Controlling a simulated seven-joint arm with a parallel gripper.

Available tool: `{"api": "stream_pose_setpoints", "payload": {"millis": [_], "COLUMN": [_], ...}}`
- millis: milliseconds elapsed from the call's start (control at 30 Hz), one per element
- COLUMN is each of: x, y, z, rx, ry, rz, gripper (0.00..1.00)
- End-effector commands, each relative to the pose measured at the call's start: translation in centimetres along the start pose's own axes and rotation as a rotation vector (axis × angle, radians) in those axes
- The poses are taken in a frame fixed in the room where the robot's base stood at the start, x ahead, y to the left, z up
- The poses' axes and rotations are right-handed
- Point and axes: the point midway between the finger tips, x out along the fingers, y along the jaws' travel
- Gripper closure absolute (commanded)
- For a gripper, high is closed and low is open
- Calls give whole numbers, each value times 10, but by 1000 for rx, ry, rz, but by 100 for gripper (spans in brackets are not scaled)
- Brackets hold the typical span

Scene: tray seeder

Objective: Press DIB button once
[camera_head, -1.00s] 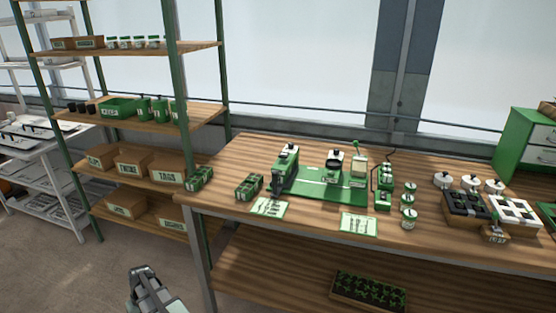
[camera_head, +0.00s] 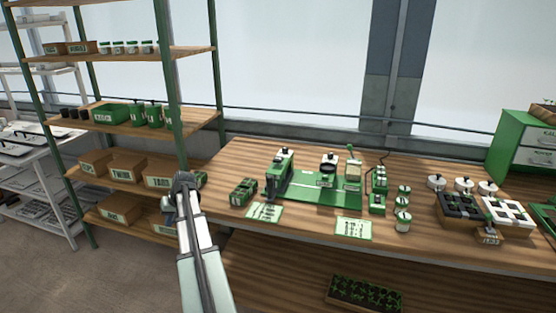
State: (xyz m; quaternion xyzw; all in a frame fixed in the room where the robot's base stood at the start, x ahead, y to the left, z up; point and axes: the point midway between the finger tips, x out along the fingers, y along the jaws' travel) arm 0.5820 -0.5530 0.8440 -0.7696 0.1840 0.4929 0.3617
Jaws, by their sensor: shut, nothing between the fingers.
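The tray seeder (camera_head: 325,190) is a green machine on the wooden workbench. It has a black-and-white head at its left end and a round dark-and-white part in the middle. I cannot read any DIB label, so I cannot tell which part is the DIB button. My gripper (camera_head: 184,182) is the dark end of my arm, at the bench's left edge. It is shut and empty, left of the seeder and apart from it. Its fingertips are small and hard to make out.
A shelf rack (camera_head: 120,125) with boxes stands close behind my gripper at left.

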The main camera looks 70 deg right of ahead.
Motion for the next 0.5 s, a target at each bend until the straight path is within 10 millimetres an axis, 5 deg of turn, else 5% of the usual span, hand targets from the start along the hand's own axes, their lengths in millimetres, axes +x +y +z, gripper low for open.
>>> {"api": "stream_pose_setpoints", "payload": {"millis": [500], "x": [-143], "y": [103], "z": [-75], "rx": [108], "ry": [176], "rz": [-24], "gripper": [100]}}
